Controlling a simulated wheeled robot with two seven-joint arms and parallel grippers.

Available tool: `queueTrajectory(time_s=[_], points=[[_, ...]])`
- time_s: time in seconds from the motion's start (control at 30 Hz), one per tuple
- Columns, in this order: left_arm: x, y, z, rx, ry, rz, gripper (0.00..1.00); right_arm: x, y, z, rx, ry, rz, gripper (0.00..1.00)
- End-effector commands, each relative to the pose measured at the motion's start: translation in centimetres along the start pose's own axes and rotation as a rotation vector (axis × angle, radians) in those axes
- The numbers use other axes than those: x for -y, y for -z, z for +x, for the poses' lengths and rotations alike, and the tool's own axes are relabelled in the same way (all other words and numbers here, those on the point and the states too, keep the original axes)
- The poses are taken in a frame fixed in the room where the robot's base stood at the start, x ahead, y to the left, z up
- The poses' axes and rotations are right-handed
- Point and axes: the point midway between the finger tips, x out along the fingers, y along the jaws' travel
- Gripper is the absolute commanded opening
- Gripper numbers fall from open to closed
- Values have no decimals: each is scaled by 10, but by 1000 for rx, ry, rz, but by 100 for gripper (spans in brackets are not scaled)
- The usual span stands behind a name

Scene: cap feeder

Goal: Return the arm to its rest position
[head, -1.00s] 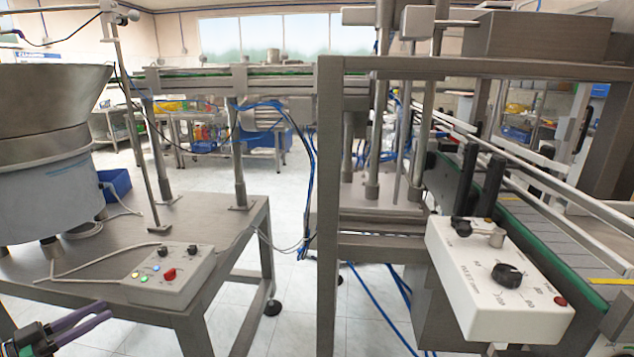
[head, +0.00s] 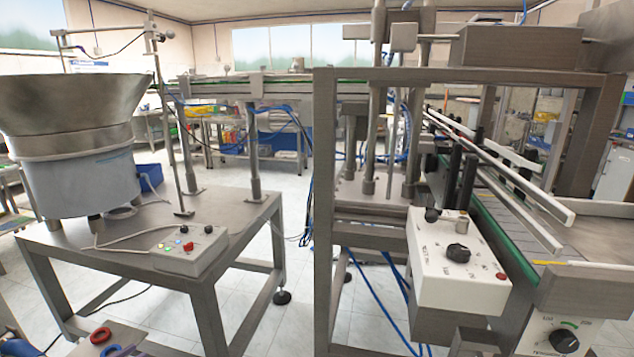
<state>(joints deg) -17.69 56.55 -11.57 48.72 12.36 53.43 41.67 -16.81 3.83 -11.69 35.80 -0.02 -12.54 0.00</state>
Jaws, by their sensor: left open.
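My left gripper (head: 12,338) shows only in part, as dark fingers cut off by the lower left corner of the head view. It is open, and I see nothing held in it. It is low in the picture, in front of the metal feeder table (head: 75,262) and apart from it. My right gripper is not in view.
A bowl feeder (head: 78,150) and a control box with coloured buttons (head: 188,250) stand on the table. A white dial box (head: 455,262) and a conveyor (head: 500,205) are at right.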

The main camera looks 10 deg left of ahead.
Motion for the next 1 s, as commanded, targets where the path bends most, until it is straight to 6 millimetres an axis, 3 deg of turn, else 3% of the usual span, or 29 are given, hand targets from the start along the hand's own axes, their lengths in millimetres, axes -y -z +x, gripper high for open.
queueTrajectory(time_s=[0.17,0.27,0.3,0.4,0.5,0.7,0.87,0.9,0.93,1.0], points=[[-20,-99,-11,185,133,-10,42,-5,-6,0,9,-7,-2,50],[-52,-175,-25,357,200,-15,42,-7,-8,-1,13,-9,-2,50],[-71,-208,-33,438,217,-16,42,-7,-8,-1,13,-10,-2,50],[-126,-279,-56,645,228,-18,42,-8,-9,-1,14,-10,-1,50],[-185,-331,-79,824,198,-17,42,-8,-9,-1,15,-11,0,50],[-287,-388,-117,1087,87,-12,42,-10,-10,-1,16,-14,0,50],[-360,-409,-143,1243,-24,-7,42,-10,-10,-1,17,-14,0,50],[-376,-410,-149,1276,-53,-6,42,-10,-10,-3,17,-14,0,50],[-367,-385,-154,1270,-44,1,42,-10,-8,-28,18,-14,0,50],[-365,-360,-159,1267,-42,1,42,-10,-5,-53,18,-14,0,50]])
